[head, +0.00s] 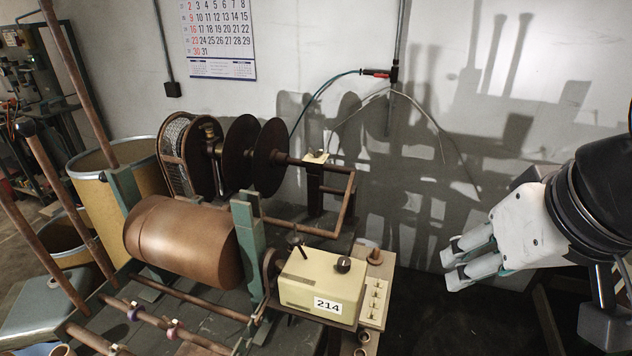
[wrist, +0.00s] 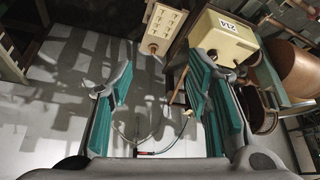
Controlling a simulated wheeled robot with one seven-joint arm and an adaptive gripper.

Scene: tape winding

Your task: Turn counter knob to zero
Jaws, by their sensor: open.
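The cream counter box (head: 322,285) has a white label reading 214 on its front. It stands at the right end of the winding machine, beside the copper-coloured drum. A dark round knob (head: 343,264) sits on its top. My gripper (head: 451,267) is at the right in the head view, in the air and apart from the box. In the wrist view its teal-padded fingers (wrist: 160,95) are spread with nothing between them.
A cream panel (head: 375,300) with several small switches and a brown knob (head: 375,256) adjoins the box on the right. The copper drum (head: 183,240) and dark reel discs (head: 257,155) stand to its left. The space between my gripper and the panel looks clear.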

